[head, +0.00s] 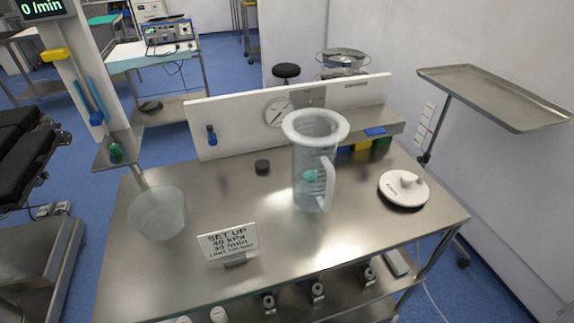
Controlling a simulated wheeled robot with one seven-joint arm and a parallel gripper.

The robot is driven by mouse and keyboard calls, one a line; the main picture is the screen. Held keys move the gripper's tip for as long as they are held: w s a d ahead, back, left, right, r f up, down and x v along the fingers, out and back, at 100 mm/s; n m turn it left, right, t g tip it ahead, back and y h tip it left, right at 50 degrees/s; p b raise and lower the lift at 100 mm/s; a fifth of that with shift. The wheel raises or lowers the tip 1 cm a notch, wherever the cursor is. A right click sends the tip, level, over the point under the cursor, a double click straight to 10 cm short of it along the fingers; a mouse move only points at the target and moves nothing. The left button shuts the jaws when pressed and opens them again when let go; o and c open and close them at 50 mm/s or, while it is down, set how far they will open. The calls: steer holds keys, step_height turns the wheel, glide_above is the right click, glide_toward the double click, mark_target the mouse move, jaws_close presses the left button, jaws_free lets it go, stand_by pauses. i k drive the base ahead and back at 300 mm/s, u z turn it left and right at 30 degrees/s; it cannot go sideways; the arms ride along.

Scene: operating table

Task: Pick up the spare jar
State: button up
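A tall clear jar (314,170) with a pale thick rim, a side handle and scale marks stands upright near the middle of the steel table (270,275). A small teal piece shows inside it or through its wall. A wider, low translucent vessel (157,213) without a visible handle stands at the table's left. I cannot tell from looks alone which one is called the spare jar. A round white lid-like part (404,186) with a knob and dark underside lies at the right. My gripper is not in view.
A sign (228,241) reading "SET UP 40 kPa 34 /min" stands at the front. A black cap (262,167) lies behind it. A white back panel with a gauge (278,112) borders the rear. A steel tray stand (495,95) is at right. Clear tabletop lies between vessels.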

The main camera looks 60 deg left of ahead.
mark_target(315, 134)
steer(key=u, duration=2.1)
steer(key=k, duration=0.5)
steer(key=z, duration=0.7)
steer(key=i, duration=0.8)
steer(key=u, duration=0.2)
